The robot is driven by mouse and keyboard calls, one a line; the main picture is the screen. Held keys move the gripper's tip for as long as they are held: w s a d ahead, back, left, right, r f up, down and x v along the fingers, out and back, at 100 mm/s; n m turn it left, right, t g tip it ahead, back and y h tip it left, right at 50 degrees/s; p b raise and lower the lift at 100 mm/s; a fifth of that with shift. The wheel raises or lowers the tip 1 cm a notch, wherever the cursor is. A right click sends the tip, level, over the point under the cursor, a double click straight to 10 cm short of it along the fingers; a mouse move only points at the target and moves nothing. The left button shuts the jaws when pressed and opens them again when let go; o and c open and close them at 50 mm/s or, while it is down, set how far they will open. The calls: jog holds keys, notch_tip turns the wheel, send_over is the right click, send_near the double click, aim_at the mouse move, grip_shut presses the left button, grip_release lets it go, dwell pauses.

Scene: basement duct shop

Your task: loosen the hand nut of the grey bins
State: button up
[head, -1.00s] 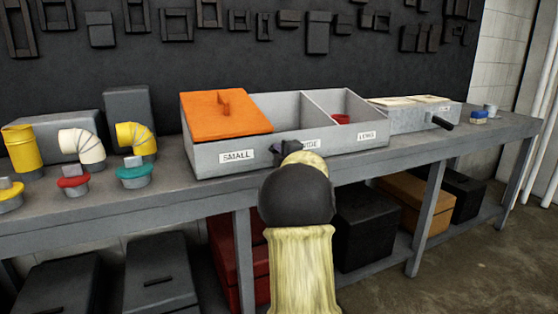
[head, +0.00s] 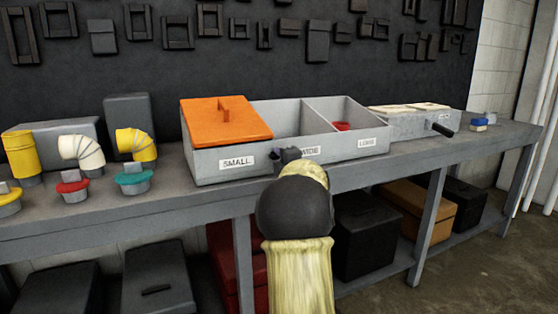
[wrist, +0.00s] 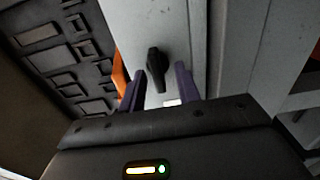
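The grey bins (head: 218,164) stand on the bench as one box with compartments. Their front labels read SMALL, WIDE and what looks like LONG. An orange lid (head: 222,120) covers the SMALL compartment. The hand nut (wrist: 157,66) is a black knob on the grey front in the wrist view. In the head view my arm and gripper (head: 288,155) are in front of the bins near the WIDE label, and I cannot make out the nut there. In the wrist view my gripper (wrist: 161,75) is open, with one purple finger on each side of the nut; I see no contact.
A red piece (head: 342,126) sits in the right compartment. Yellow and white duct elbows (head: 82,150) and red and teal capped pieces (head: 133,180) stand at left. A second grey box (head: 410,124) with a black handle is at right. Dark boxes (head: 365,235) lie under the bench.

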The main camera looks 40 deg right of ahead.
jog(key=p+v, duration=0.1)
jog(key=v, duration=1.6)
jog(key=shift+s, duration=0.2)
jog(key=shift+a+r, duration=0.1)
